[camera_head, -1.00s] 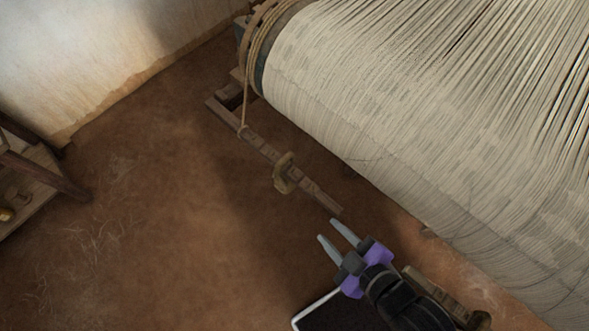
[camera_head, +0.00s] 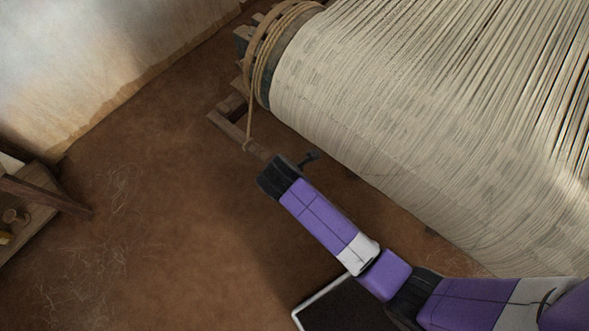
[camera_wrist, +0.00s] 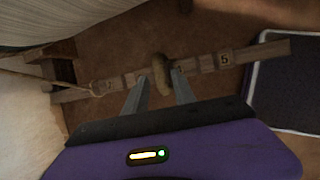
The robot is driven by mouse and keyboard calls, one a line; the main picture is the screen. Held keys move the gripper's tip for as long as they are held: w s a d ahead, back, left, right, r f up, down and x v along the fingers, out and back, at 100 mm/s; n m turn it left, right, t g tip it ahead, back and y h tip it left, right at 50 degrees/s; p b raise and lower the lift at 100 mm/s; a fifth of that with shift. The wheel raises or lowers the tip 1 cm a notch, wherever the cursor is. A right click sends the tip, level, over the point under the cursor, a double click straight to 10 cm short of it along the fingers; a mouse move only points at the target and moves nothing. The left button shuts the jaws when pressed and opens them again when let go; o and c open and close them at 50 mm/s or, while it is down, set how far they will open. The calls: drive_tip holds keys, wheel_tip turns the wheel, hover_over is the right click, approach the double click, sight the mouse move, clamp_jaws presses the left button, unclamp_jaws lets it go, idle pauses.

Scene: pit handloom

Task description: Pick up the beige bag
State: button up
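A small tan, rounded, elongated thing (camera_wrist: 160,79) sits across a wooden bar in the wrist view. It is the only thing seen that could be the beige bag, but I cannot make out its material. My gripper (camera_wrist: 161,73) is open, with its two grey fingers apart and one on each side of this thing's near end. I cannot tell whether the fingers touch it or are still above it. In the head view my arm reaches over the bar and hides the tan thing and the fingers.
The wooden bar (camera_wrist: 215,64) with marks on it lies low along the loom; its far end (camera_head: 228,124) shows in the head view. The loom's cloth roll (camera_head: 350,110) and rope (camera_head: 254,75) are close on the right. A wooden stand (camera_head: 35,205) is at left. Brown floor between is clear.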

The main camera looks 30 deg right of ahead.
drive_tip(key=shift+a+x, duration=0.1)
drive_tip(key=shift+x, duration=1.7)
drive_tip(key=shift+a+x, duration=0.15)
drive_tip(key=shift+x, duration=1.65)
drive_tip(key=shift+w, duration=0.1)
clamp_jaws()
drive_tip(key=shift+w+r, duration=0.1)
drive_tip(key=shift+r, duration=0.05)
